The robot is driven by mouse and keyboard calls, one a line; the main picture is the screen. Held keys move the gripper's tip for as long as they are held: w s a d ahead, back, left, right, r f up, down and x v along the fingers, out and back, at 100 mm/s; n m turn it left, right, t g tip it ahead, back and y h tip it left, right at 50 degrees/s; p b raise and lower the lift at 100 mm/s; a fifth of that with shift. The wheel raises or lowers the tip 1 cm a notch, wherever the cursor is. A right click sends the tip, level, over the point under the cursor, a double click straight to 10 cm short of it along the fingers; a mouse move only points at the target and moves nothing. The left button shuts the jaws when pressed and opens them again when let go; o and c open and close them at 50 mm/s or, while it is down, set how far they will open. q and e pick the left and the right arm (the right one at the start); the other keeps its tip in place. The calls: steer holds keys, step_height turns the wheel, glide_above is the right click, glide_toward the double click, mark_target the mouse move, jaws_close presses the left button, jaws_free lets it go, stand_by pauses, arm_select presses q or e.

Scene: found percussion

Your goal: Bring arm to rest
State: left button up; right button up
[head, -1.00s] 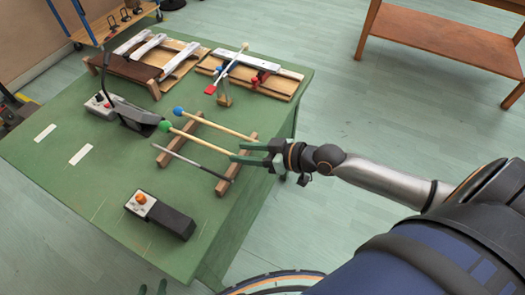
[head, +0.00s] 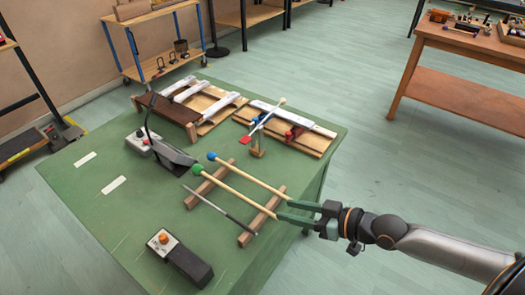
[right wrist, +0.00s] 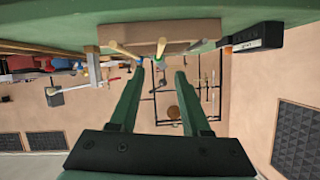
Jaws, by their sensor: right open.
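My right gripper (head: 284,210) reaches in from the right over the table's right edge. Its green fingers are apart with nothing between them, close to the handle ends of two mallets. The right wrist view also shows the open, empty fingers (right wrist: 155,82). The blue-headed mallet (head: 245,175) and the green-headed mallet (head: 232,188) lie across two wooden bars. A thin grey rod (head: 218,208) lies beside them on the same bars. In the head view I cannot tell whether a fingertip touches a mallet. My left gripper is not in view.
The green table (head: 110,220) holds a black pedal (head: 165,152), a small box with an orange knob (head: 178,258), and wooden boards with white bars (head: 290,122) at the back. A wooden bench (head: 465,90) stands far right. Floor is clear right of the table.

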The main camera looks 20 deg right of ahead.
steer(key=s+a+f+m+g+h+p, duration=0.1)
steer(key=s+a+f+m+h+p, duration=0.2)
steer(key=s+f, duration=0.8)
steer(key=a+f+h+p, duration=0.1)
steer(key=h+p, duration=0.1)
steer(key=p, duration=0.1)
steer(key=shift+a+m+h, duration=0.3)
steer(key=shift+a+h, duration=0.1)
steer(key=shift+o, duration=0.4)
stand_by(0.7)
